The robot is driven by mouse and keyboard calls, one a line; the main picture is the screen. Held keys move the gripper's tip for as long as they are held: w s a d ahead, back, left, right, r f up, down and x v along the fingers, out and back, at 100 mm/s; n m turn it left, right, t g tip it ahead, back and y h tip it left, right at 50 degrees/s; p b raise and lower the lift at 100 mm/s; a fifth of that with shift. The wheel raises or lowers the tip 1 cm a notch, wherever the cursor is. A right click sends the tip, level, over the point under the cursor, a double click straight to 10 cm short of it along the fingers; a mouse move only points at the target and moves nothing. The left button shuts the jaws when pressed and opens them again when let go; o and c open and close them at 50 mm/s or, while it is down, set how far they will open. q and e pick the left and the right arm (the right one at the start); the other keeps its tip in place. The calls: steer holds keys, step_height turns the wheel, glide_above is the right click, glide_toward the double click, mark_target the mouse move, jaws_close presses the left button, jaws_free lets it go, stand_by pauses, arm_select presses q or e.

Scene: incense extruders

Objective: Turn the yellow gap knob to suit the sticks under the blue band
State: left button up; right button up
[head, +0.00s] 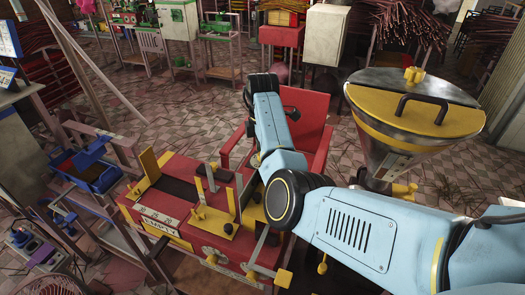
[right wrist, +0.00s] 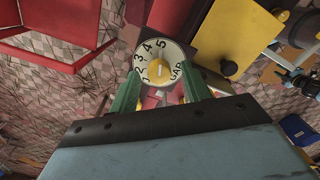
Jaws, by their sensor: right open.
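The yellow gap knob (right wrist: 159,72) sits at the middle of a pale round dial (right wrist: 166,50) in the right wrist view. The dial is marked GAP and numbered 1 to 5; I cannot tell where the knob points. My right gripper (right wrist: 163,78) has its green fingers open, one on each side of the knob as seen; contact is not clear. In the head view my right arm hides this gripper. The red machine (head: 185,180) has yellow plates and a sign reading EMPTY (head: 160,222). I cannot make out the blue band or its sticks. My left gripper is not in view.
A red chair (head: 312,125) stands behind my right arm. A steel hopper with a yellow lid (head: 410,100) stands at the right. Blue trays (head: 92,172) are left of the machine. The tiled floor beyond is partly clear.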

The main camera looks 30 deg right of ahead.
steer(key=shift+w+f, duration=0.1)
steer(key=shift+f, duration=0.4)
steer(key=shift+c, duration=0.3)
steer(key=c, duration=0.9)
steer(key=shift+c, duration=0.2)
